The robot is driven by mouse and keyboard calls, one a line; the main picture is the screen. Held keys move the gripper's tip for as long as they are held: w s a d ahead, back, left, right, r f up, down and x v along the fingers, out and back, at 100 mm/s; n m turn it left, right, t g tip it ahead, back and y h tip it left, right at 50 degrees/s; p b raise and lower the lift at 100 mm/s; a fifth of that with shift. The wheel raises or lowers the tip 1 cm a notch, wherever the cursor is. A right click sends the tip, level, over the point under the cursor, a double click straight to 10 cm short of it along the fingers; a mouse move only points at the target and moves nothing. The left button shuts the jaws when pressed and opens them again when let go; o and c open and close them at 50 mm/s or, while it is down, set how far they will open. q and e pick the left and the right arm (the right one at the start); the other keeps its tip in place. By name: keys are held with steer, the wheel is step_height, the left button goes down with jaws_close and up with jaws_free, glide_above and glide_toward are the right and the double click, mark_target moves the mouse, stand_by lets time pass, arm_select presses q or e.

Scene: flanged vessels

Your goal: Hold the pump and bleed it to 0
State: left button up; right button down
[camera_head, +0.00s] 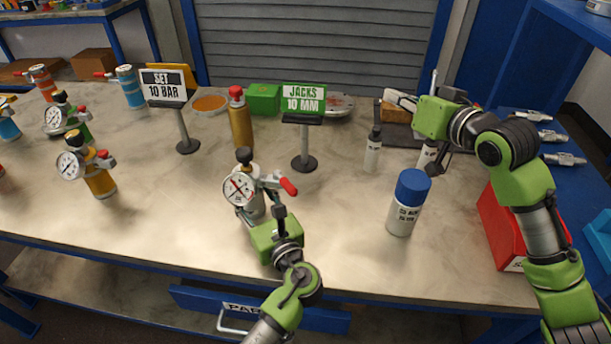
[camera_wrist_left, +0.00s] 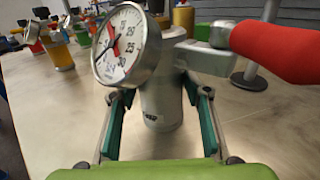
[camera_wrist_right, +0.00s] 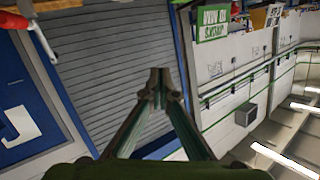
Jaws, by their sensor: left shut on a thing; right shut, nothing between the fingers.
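The pump (camera_head: 254,207) stands upright near the front middle of the table, with a silver body, a black knob on top and a red-tipped lever pointing right. Its round white gauge (camera_wrist_left: 125,45) faces me with a dark needle and a red mark; I cannot read the value surely. My left gripper (camera_wrist_left: 160,108) is shut around the pump's body (camera_wrist_left: 161,112), one finger on each side. My right gripper (camera_head: 392,97) is shut and empty, raised above the back right of the table, away from the pump. Its fingertips meet in the right wrist view (camera_wrist_right: 160,82).
Several other gauged pumps, such as an orange one (camera_head: 100,182), stand at left. Two signs, "SET 10 BAR" (camera_head: 163,86) and "JACKS 10 MM" (camera_head: 303,98), stand behind. A blue-capped can (camera_head: 405,212), small bottle (camera_head: 373,155) and red bin (camera_head: 500,225) are at right.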

steer(key=s+a+f+g+y, duration=0.3)
steer(key=s+a+f+g, duration=0.1)
steer(key=s+a+g, duration=0.1)
steer(key=n+g+y, duration=0.2)
steer(key=g, duration=0.3)
glide_toward(285, 183)
steer(key=w+a+f, duration=0.2)
steer(key=w+a, duration=0.1)
steer(key=a, duration=0.1)
steer(key=shift+s+a+f, duration=0.1)
steer(key=shift+f, duration=0.35)
steer(key=shift+m, duration=0.3)
